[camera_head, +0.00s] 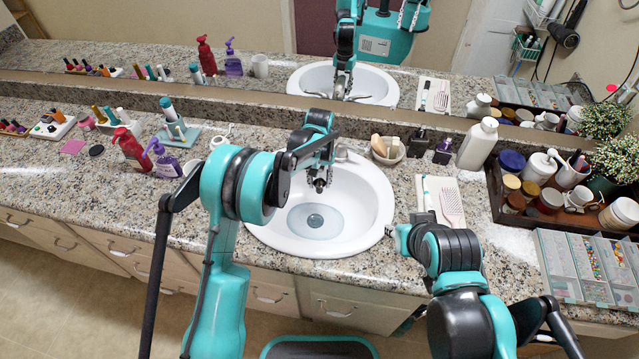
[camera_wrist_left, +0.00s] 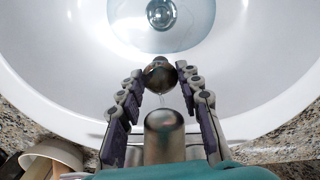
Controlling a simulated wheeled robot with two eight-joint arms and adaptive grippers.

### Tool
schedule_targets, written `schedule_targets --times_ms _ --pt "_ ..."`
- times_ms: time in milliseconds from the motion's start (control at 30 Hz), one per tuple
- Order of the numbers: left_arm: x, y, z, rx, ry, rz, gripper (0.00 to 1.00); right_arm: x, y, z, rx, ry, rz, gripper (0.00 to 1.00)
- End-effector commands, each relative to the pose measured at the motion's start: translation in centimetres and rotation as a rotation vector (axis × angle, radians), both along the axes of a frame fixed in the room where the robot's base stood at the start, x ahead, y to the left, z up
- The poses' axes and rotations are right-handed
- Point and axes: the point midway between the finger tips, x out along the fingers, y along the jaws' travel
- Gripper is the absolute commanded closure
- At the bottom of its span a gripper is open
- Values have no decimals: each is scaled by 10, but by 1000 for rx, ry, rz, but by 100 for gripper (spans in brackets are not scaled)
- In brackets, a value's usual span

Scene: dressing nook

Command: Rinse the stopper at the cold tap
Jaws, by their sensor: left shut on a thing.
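The white round sink (camera_head: 375,215) is set in the granite counter, with clear water pooled around its drain (camera_head: 315,221). My left gripper (camera_head: 319,172) is over the back half of the basin. In the left wrist view its fingertips are shut on a dark rounded metal piece (camera_wrist_left: 160,76); I cannot tell whether this is the stopper or a part of the tap. A brushed metal cylinder (camera_wrist_left: 164,138), which looks like the tap, stands nearer the camera between the fingers. My left arm hides most of the tap in the head view.
Right of the sink are a soap bowl (camera_head: 387,150), a white bottle (camera_head: 478,144), a hairbrush (camera_head: 451,203) and a dark tray (camera_head: 497,196) of jars. Left are pump bottles (camera_head: 131,149) and a teal stand. A mirror runs along the back. My right arm crosses the front edge.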

Motion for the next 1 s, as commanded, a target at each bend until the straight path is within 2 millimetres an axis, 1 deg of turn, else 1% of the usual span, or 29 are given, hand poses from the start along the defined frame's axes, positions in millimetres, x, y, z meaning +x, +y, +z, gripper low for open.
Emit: schedule_targets --times_ms 500,833,1000 --pt "0 0 0 0 0 0 94 0 0 0 0 0 0 68" --pt "0 -11 0 0 0 -1 94 0 0 -1 0 0 0 68" --pt "0 -13 0 -1 0 -1 94 0 0 -1 0 0 0 68"
